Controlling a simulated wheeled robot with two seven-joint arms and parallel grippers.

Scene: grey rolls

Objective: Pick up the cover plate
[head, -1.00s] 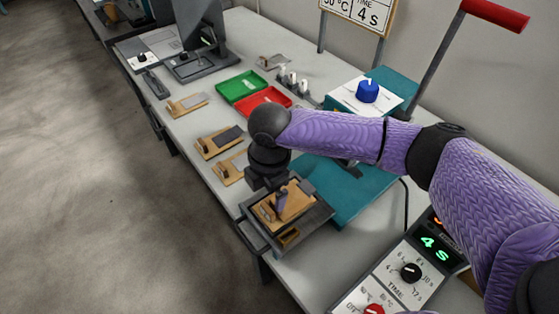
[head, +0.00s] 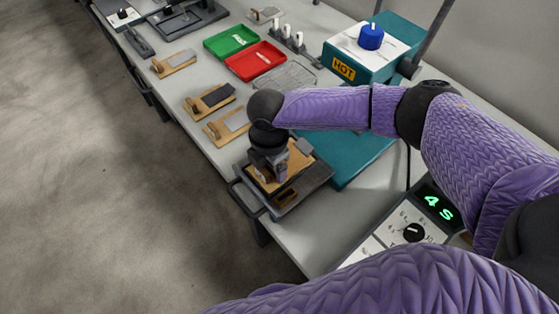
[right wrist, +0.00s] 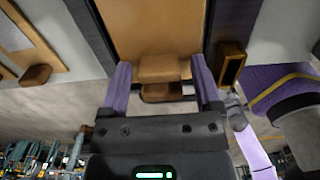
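The cover plate (right wrist: 151,25) is a flat tan board with a raised tan block at its near end. In the head view the plate (head: 299,160) lies in a dark grey tray-like fixture (head: 317,176) near the table's front edge. My right gripper (head: 268,172) is low over the plate and hides part of it. In the right wrist view its two purple fingers (right wrist: 163,82) stand apart on either side of the tan block (right wrist: 164,68). A gap shows at the left finger. My left gripper is not clearly seen.
A teal press marked HOT (head: 343,69) stands behind the fixture. Tan boards with grey plates (head: 210,99) lie to the left along the front edge. A green tray (head: 231,41) and a red tray (head: 255,60) are farther back. A timer box (head: 414,232) sits to the right.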

